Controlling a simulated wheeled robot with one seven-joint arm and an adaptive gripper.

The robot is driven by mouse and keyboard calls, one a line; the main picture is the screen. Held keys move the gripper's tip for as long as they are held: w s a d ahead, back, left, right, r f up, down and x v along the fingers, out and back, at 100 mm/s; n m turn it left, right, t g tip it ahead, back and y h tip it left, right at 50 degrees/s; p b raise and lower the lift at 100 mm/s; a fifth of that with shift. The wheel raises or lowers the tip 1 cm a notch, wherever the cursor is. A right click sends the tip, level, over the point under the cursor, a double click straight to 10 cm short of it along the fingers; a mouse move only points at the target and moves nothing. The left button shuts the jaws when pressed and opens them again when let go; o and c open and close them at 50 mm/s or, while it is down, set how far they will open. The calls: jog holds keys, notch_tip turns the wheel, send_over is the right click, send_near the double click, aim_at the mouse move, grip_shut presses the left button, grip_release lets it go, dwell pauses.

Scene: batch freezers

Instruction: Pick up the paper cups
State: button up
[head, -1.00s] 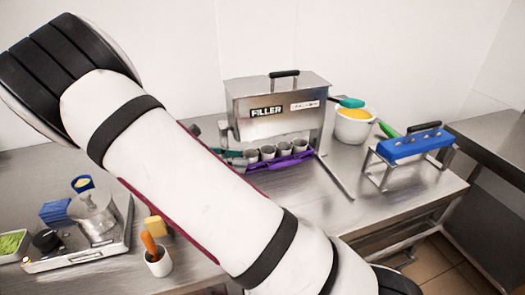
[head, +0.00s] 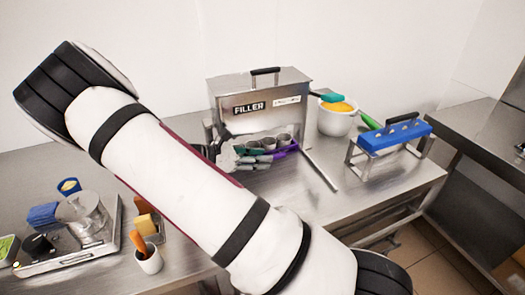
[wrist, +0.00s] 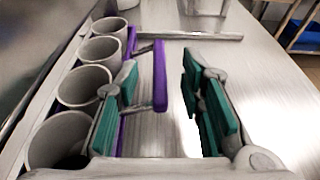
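Several pale grey paper cups (wrist: 83,86) stand upright in a row along the left of the wrist view. In the head view, a few cups (head: 284,140) show at the front of the filler, the others partly hidden by my gripper. A purple carrier (head: 290,149) runs along the row. Its purple grip bar (wrist: 160,75) sticks out from the cups and shows between my fingers in the wrist view. My gripper (wrist: 160,92), with teal finger pads, is open. Its left finger is close beside the cups; I cannot tell whether it touches them. The right finger is over bare steel.
The steel filler machine (head: 262,105) stands right behind the cups. A white bowl (head: 336,120) with yellow contents and a blue block on a metal stand (head: 394,136) are to the right. A scale (head: 75,245) and a white cup (head: 149,260) are at the left.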

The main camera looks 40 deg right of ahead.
jog(key=shift+x, duration=0.8)
jog(key=shift+c, duration=0.6)
grip_shut()
jog(key=shift+r+p, duration=0.15)
jog(key=shift+p, duration=0.15)
